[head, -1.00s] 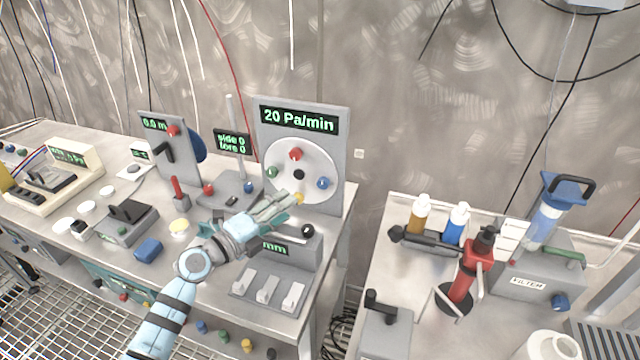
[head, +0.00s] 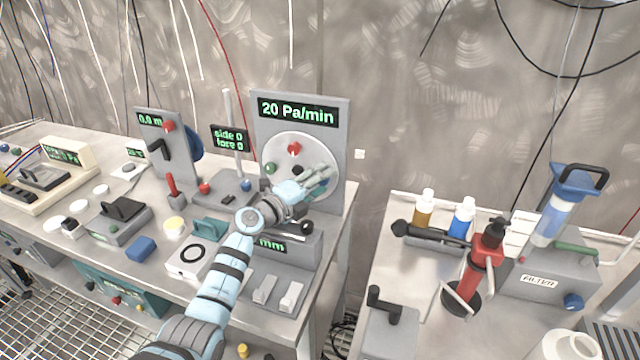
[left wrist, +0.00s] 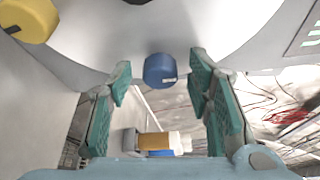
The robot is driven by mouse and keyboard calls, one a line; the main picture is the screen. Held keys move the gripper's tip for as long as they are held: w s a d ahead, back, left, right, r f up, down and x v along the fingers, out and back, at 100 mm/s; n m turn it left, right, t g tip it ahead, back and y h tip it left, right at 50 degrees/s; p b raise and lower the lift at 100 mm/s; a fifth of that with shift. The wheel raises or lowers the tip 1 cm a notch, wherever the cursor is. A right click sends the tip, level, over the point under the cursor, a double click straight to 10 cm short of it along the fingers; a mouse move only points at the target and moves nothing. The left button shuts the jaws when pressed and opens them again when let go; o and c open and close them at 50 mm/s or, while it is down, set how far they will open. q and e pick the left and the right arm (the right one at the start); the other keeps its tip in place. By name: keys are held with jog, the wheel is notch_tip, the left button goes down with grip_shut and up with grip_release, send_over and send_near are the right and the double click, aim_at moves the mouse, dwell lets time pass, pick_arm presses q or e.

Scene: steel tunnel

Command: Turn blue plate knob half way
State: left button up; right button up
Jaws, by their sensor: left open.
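The round pale plate (head: 285,150) is on an upright grey panel reading "20 Pa/min". Its red knob (head: 294,149) is at the top and its green knob (head: 270,168) at the left. My left gripper (head: 322,178) is in front of the plate's lower right and mostly covers the blue knob there. In the left wrist view the blue knob (left wrist: 160,70) stands out from the plate (left wrist: 200,30), with a small white mark at its edge. The open teal fingers (left wrist: 160,88) are on either side of it, with gaps showing. My right gripper is not in view.
The yellow knob (left wrist: 28,18) is at the upper left in the left wrist view. A second bench at the right holds bottles (head: 423,210) and a red device (head: 485,265). A gap separates the benches.

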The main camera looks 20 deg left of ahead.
pick_arm(q)
grip_shut()
jog(key=shift+d+r+m+g+y+p, duration=0.1)
jog(key=shift+m+g+y+p, duration=0.15)
jog(key=shift+m+y+p, duration=1.8)
jog(key=shift+d+m+g+y+p, duration=0.1)
jog(key=shift+m+g+y+p, duration=0.45)
jog(key=shift+m+p, duration=2.8)
jog(key=shift+r+m+y+p, duration=0.1)
jog(key=shift+m+y+p, duration=1.45)
jog(key=shift+p, duration=2.35)
grip_release()
